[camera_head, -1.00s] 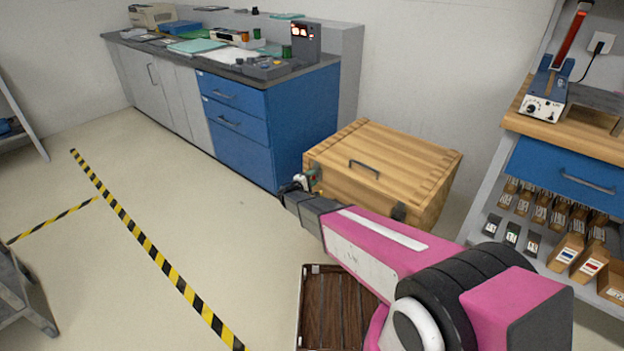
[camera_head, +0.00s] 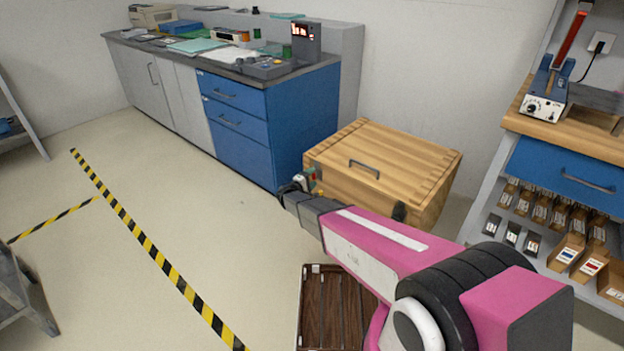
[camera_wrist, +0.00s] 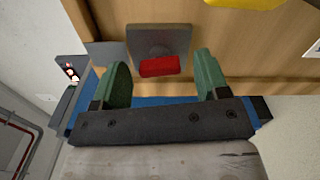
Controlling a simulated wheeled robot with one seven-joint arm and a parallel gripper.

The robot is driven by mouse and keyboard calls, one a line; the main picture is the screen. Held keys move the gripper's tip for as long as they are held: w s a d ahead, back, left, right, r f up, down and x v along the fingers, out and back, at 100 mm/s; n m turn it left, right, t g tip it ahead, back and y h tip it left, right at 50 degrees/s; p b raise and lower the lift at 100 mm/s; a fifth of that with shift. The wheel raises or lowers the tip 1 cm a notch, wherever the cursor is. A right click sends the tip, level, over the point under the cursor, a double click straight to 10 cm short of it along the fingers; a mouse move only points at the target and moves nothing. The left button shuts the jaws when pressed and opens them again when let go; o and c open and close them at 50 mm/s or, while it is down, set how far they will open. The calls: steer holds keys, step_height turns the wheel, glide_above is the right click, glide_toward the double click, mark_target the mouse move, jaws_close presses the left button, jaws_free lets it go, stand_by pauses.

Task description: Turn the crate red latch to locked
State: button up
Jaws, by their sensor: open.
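The wooden crate (camera_head: 395,160) stands on the floor right of the blue drawers, its lid closed with a dark handle on top. In the wrist view the crate's wooden side (camera_wrist: 235,45) fills the upper part. The red latch (camera_wrist: 160,66) is a small red block on a grey square plate (camera_wrist: 150,42). My gripper (camera_wrist: 160,75) is open, its two green fingers standing on either side of the red latch with gaps on both sides. I cannot tell the depth between the fingertips and the latch. In the head view my gripper (camera_head: 306,181) is at the crate's left front edge, and the latch is hard to make out.
Blue drawers (camera_head: 240,120) stand close left of the crate. A slatted dark brown crate (camera_head: 322,315) lies on the floor below my arm. A workbench with a shelf of small boxes (camera_head: 565,225) is at right.

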steer(key=v, duration=1)
steer(key=shift+s+a, duration=0.15)
